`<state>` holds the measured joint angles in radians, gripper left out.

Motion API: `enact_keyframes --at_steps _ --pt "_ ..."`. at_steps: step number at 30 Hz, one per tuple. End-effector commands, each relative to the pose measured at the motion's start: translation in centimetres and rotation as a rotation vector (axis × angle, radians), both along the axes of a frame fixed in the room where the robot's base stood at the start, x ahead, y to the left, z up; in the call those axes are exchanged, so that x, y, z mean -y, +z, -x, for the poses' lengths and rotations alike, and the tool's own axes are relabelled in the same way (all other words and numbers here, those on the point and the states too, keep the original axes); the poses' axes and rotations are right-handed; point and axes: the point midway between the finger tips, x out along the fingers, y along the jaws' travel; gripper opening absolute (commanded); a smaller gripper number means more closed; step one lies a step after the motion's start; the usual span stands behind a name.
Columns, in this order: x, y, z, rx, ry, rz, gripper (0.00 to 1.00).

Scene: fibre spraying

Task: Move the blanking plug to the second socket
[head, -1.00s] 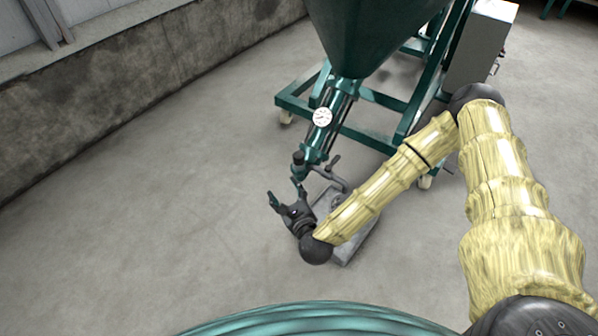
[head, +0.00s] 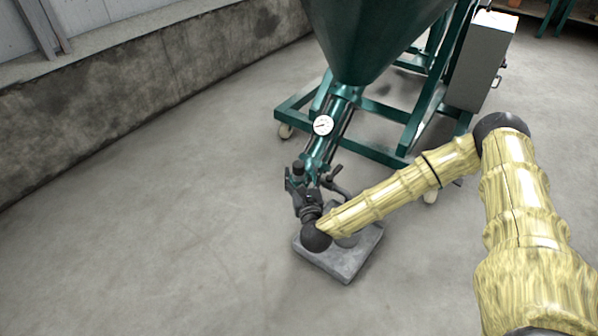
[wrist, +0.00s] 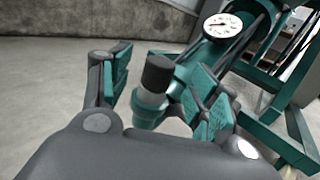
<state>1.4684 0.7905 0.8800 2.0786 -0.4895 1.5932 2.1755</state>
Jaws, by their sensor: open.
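The blanking plug, a black-capped cylinder with a pale grey lower part (wrist: 157,77), stands in the top of the teal pipe at the machine's lower end. Its dark top also shows in the head view (head: 298,167). My gripper (wrist: 160,88) is open, with one teal-padded finger to the left of the plug and one to the right. A gap shows on the left side; whether the right pad touches is unclear. In the head view my gripper (head: 300,182) is at the pipe's end and partly hides it. I cannot make out the second socket.
A pressure gauge (head: 323,125) sits on the teal pipe below the large green hopper (head: 375,40). A bent grey pipe with a handle (head: 334,176) is just right of my gripper. A grey slab (head: 345,262) lies beneath. The floor to the left is clear.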

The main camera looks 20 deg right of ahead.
Motion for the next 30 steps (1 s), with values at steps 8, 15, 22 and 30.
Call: enact_keyframes --at_steps 8,15,22,30 --pt "0.3 -0.4 -1.5 0.002 0.001 0.000 0.61" --pt "0.7 -0.5 -4.4 0.003 0.000 0.000 0.61" --pt "0.8 -0.3 -5.2 0.000 0.000 0.000 0.61" --pt "0.8 -0.3 -5.2 0.000 0.000 0.000 0.30"
